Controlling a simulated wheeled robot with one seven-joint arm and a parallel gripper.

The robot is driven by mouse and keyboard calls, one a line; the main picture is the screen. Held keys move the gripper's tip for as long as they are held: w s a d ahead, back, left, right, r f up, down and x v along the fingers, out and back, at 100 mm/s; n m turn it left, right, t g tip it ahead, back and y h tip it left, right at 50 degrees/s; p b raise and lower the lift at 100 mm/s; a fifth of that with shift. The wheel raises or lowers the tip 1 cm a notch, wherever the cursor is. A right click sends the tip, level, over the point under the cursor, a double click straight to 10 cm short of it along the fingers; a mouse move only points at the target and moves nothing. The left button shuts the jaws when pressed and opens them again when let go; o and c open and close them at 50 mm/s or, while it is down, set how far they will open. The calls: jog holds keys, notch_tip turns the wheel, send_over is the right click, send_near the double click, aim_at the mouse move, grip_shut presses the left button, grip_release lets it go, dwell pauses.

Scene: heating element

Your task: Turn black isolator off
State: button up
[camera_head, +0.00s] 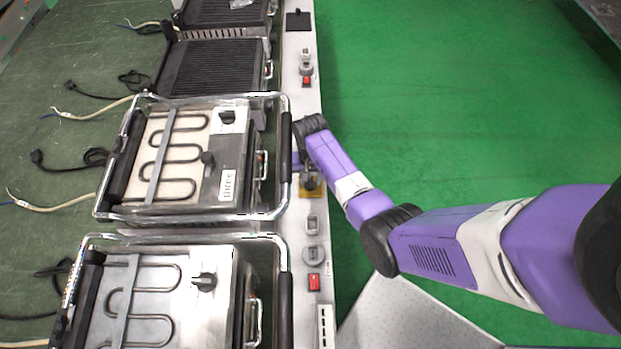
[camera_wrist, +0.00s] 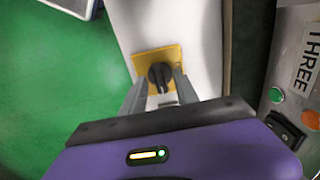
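The black isolator is a black rotary knob on a yellow square plate. In the head view the isolator (camera_head: 313,190) sits on the white strip right of the middle grill, partly hidden by my gripper (camera_head: 309,172). In the wrist view the isolator's knob (camera_wrist: 160,74) shows close up, its handle roughly upright in the picture. My gripper (camera_wrist: 160,86) is at the knob, with one grey finger on each side of it. The fingers are apart; I cannot tell whether they touch the knob.
The middle grill (camera_head: 228,184) has a chrome frame and a dark handle bar close beside the isolator. The strip also holds a red switch (camera_head: 314,282) and a grey round switch (camera_head: 313,254) nearer me. A second grill (camera_head: 190,282) stands nearer. Green floor (camera_head: 450,90) is clear at right.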

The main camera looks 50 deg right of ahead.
grip_shut()
jog(key=shift+n, duration=0.4)
jog(key=n+p, duration=0.1)
jog(key=n, duration=0.2)
jog(key=shift+n, duration=0.4)
jog(key=n+p, duration=0.1)
jog(key=n, duration=0.3)
jog(key=shift+n, duration=0.3)
jog(key=n, duration=0.4)
jog(key=shift+p, duration=0.3)
jog(key=n, duration=0.4)
jog(key=shift+n, duration=0.3)
